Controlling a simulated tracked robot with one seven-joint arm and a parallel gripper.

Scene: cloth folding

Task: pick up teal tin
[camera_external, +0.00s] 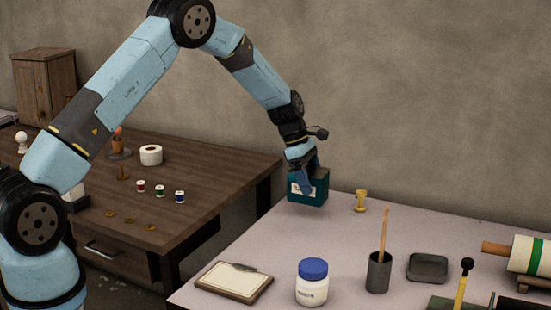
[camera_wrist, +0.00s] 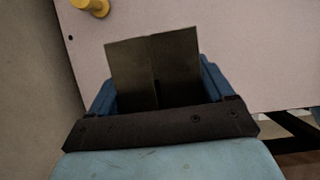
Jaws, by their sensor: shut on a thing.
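The teal tin (camera_external: 308,190) is a small dark teal box with a pale label on its side. It shows in the external view at the far left corner of the pale table, roughly upright. My gripper (camera_external: 304,172) points down from above and is shut on the tin. I cannot tell whether the tin's underside touches the table. In the wrist view, my gripper (camera_wrist: 155,85) has blue fingers on either side of dark olive panels (camera_wrist: 155,62), which I cannot clearly identify.
A yellow spool-like piece (camera_external: 360,200) stands just right of the tin; it also shows in the wrist view (camera_wrist: 92,6). A clipboard (camera_external: 234,282), blue-lidded jar (camera_external: 312,282), dark cup (camera_external: 379,272) and shallow tray (camera_external: 427,267) stand nearer. The brown desk (camera_external: 215,180) is left, across a gap.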

